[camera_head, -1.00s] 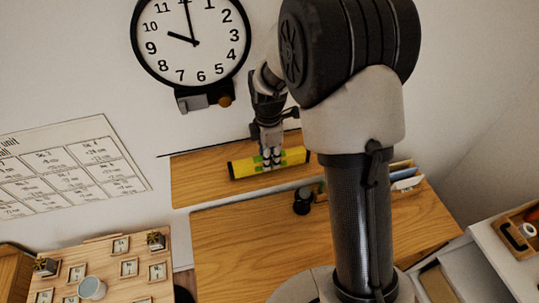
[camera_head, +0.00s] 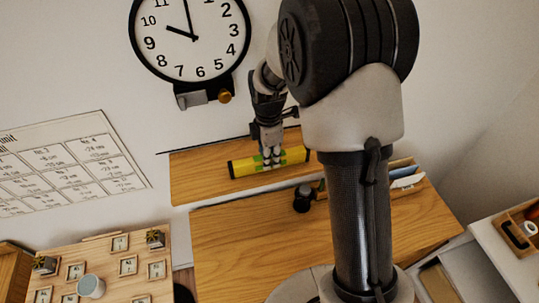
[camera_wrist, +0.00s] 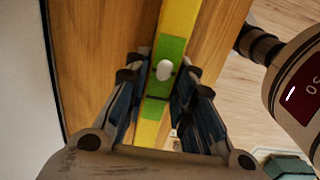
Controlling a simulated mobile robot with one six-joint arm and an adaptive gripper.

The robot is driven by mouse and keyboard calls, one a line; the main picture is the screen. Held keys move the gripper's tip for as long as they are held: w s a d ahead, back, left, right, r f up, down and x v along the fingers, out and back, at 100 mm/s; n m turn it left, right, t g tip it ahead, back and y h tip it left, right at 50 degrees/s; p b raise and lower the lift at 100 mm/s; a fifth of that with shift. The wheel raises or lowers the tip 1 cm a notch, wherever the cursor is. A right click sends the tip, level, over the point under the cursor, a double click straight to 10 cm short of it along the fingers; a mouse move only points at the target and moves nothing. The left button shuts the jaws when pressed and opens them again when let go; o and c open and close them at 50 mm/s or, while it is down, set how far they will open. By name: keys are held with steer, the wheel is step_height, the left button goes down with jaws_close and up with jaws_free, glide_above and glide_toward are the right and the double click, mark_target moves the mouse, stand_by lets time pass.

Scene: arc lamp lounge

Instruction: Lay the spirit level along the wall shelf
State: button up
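The spirit level (camera_head: 242,168) is a yellow bar with green parts and dark ends. It lies lengthwise over the wooden wall shelf (camera_head: 195,183), roughly in line with the shelf's long side. I cannot tell whether its underside touches the shelf. My gripper (camera_head: 271,160) points down at the middle of the level. In the wrist view, the level (camera_wrist: 180,18) runs between the fingers of my gripper (camera_wrist: 165,75), which look closed against both sides of its green middle, where a white oval shows. My arm hides the shelf's right end.
A wall clock (camera_head: 190,42) hangs above the shelf, with a small bracket (camera_head: 195,98) below it. A wooden desk (camera_head: 240,240) stands below, with a black round object (camera_head: 303,198) and files (camera_head: 405,178). A wall chart (camera_head: 70,165) hangs at left. The shelf's left end is bare.

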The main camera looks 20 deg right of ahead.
steer(key=o, duration=0.5)
steer(key=shift+r, duration=0.1)
step_height(320, 180, up, 12)
steer(key=s+f+m+t+b, duration=0.1)
steer(key=s+f+m+b, duration=0.3)
steer(key=s+m+b, duration=0.2)
steer(key=s+f+m+t+b, duration=0.2)
steer(key=s+f+m+b, duration=0.2)
steer(key=s, duration=0.6)
steer(key=s+f+m+t+b, duration=0.1)
steer(key=s+f+m+b, duration=0.3)
steer(key=s+m+b, duration=0.4)
steer(key=shift+s+d+f+t+b, duration=0.15)
steer(key=shift+s+b, duration=0.15)
steer(key=shift+b, duration=0.3)
steer(key=shift+s+a+f+t+b, duration=0.15)
steer(key=shift+s+b, duration=0.1)
steer(key=shift+b, duration=0.3)
